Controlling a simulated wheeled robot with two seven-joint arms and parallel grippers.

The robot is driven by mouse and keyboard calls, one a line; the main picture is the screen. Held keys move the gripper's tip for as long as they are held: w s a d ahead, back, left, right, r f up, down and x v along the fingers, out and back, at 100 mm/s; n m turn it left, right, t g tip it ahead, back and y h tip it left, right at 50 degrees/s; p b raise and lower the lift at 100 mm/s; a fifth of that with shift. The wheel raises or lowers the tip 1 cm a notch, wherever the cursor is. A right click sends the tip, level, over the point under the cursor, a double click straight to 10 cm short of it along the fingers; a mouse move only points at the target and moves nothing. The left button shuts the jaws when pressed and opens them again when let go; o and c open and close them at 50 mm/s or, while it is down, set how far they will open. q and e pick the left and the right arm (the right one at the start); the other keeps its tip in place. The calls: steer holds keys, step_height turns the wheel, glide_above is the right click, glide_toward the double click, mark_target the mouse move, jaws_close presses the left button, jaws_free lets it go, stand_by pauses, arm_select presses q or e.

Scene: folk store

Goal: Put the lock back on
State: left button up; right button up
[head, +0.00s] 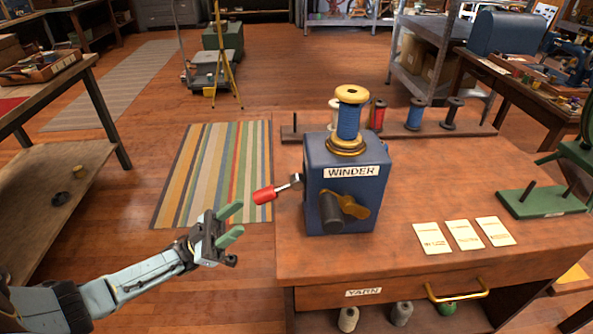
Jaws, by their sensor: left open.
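The blue winder box (322,185), labelled WINDER, stands near the left end of the wooden bench. A yellow spool of blue thread (348,122) stands upright on a brass collar (347,145) on its top. A brass wing-shaped piece (355,208) and a dark cylinder (332,214) are on its front face; I cannot tell whether either is the lock. A crank with a red handle (264,195) sticks out from its left side. My left gripper (231,224) is open and empty, left of the bench and below the red handle, apart from it. My right gripper is out of view.
Several spools stand on a wooden rack (405,131) behind the winder. Three cards (464,234) lie on the bench (400,262), right of the winder. A green pegged stand (540,201) is farther right. A YARN drawer with a brass handle (457,292) is below.

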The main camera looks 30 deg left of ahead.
mark_target(272, 191)
arm_select(q)
steer(key=x, duration=0.4)
steer(key=p+x, duration=0.1)
steer(key=x, duration=0.3)
steer(key=p+x, duration=0.1)
steer(key=x, duration=0.2)
steer(key=shift+s+d+r, duration=0.2)
steer(key=shift+d+r, duration=0.05)
steer(key=shift+r, duration=0.2)
steer(key=shift+w+d+r, duration=0.25)
steer(key=shift+d+r, duration=0.15)
steer(key=shift+d, duration=0.05)
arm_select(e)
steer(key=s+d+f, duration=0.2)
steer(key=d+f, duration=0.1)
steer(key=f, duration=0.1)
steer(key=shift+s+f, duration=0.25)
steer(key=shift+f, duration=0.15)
arm_select(q)
steer(key=shift+c, duration=0.5)
jaws_close()
